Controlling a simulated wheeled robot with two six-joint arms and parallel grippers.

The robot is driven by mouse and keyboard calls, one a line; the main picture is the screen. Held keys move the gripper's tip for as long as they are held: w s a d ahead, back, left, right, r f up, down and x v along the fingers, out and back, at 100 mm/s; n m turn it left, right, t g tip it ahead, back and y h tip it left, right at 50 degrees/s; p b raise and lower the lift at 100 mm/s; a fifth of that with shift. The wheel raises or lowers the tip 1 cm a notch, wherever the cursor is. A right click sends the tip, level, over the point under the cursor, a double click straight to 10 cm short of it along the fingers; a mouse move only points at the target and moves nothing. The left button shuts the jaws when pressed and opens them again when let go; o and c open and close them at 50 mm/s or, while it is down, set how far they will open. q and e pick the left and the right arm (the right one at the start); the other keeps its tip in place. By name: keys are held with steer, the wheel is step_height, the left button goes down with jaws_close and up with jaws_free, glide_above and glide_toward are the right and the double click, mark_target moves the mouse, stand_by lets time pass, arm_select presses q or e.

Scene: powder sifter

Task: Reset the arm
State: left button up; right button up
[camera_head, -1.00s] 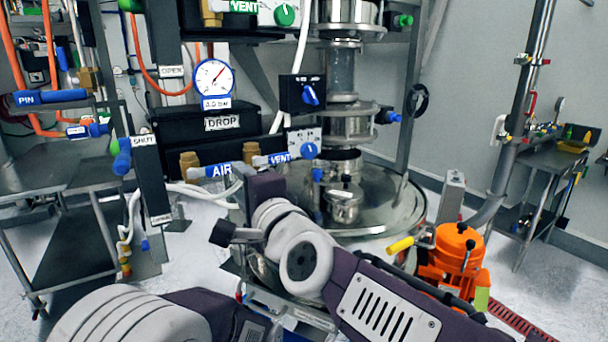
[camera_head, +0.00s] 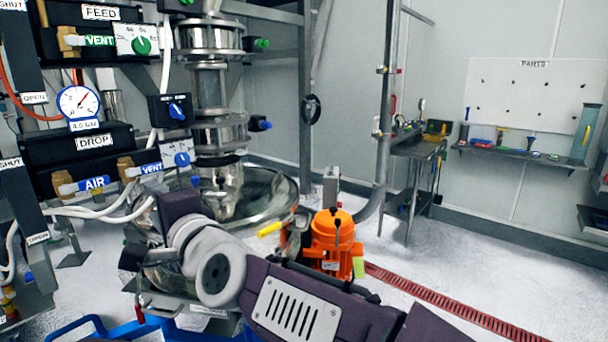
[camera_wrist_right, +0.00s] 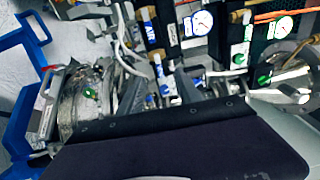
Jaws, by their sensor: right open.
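My right arm (camera_head: 300,300) comes in from the lower right of the head view. It bends at a grey joint, and its purple wrist (camera_head: 180,203) points up beside the sifter column (camera_head: 211,90). The fingers are hidden behind the wrist there. In the right wrist view my right gripper (camera_wrist_right: 160,93) is open, with two dark fingers apart and nothing seen between them. My left gripper is out of the head view.
The valve panel with its pressure gauge (camera_head: 78,102) stands left of the column. A blue cart frame (camera_head: 95,326) shows at the lower left. Floor (camera_head: 450,270) is clear at right.

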steer(key=w+d+f+m+t+h+p, duration=0.25)
steer(key=w+d+h+p, duration=0.2)
steer(key=w+d, duration=0.9)
steer(key=s+d+f+g+h+p, duration=0.1)
steer(key=d+f+g+h+p, duration=0.15)
steer(key=d+f, duration=0.5)
steer(key=d+f+g+h+p, duration=0.1)
steer(key=d+f+h+p, duration=0.2)
steer(key=d, duration=0.7)
steer(key=s+d+f+n+g+h, duration=0.2)
steer(key=s+d+f+n+g, duration=0.2)
steer(key=s+d+f, duration=0.6)
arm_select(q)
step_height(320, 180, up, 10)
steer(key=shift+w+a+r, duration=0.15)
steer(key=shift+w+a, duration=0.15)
arm_select(e)
steer(key=s+f+n+g, duration=0.6)
steer(key=s+f, duration=0.4)
steer(key=s, duration=0.5)
steer(key=shift+s+d+f+n+h, duration=0.2)
steer(key=shift+s+n+h, duration=0.15)
steer(key=shift+n, duration=0.3)
steer(key=shift+w, duration=0.1)
